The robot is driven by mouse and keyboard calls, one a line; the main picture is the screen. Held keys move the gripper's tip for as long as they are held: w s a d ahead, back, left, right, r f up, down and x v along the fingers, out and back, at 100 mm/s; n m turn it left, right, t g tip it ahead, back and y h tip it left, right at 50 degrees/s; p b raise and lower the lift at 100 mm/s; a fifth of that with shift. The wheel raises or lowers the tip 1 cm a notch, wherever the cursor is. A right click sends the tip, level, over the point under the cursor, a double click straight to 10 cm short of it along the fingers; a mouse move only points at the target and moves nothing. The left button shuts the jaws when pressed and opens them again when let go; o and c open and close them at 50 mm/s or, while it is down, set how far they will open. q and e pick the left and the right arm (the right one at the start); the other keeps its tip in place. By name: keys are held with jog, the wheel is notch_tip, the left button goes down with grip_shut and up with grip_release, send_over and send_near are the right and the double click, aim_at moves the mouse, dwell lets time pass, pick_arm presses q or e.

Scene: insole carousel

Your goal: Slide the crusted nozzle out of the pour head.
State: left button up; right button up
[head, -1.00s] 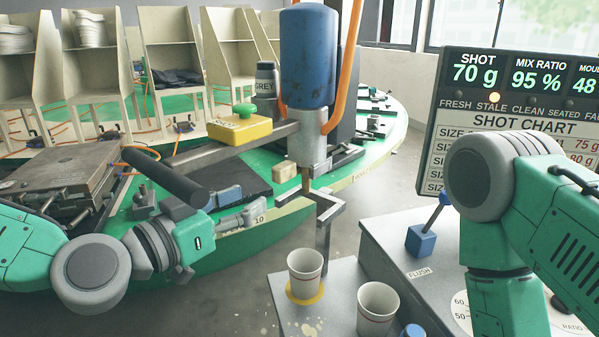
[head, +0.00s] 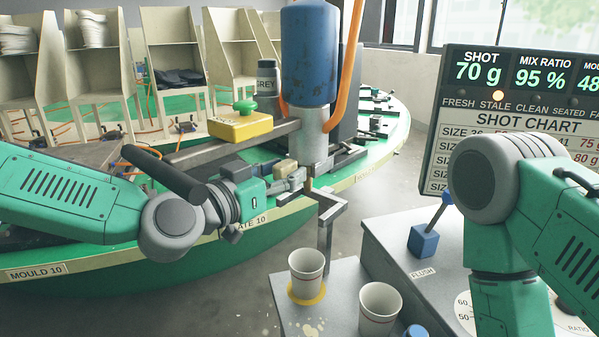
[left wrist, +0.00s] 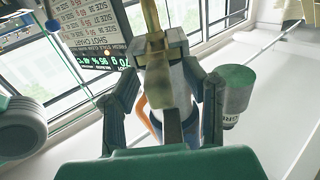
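The pour head (head: 308,148) is a metal collar under a blue cylinder (head: 308,55). The crusted nozzle (head: 308,184) is a small brownish piece at its lower end, and it also shows as a tan piece in the left wrist view (left wrist: 151,17). My left gripper (head: 298,181) is at the nozzle's left side, just below the collar. In the left wrist view its two fingers stand apart, with the nozzle between or just beyond their tips; I cannot tell whether they touch it. My right arm is at the right of the head view, and its gripper is out of frame.
A metal bracket (head: 328,212) stands just below the nozzle. Two paper cups (head: 306,272) (head: 378,310) are on the grey bench. A blue flush lever (head: 424,240) is to the right. A yellow box with a green button (head: 240,124) and a GREY bottle (head: 267,80) are behind the gripper.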

pick_arm(q)
grip_shut()
jog(key=shift+a, duration=0.1)
jog(key=v, duration=0.8)
jog(key=shift+s, duration=0.15)
dwell(1.0)
jog(key=shift+r, duration=0.1)
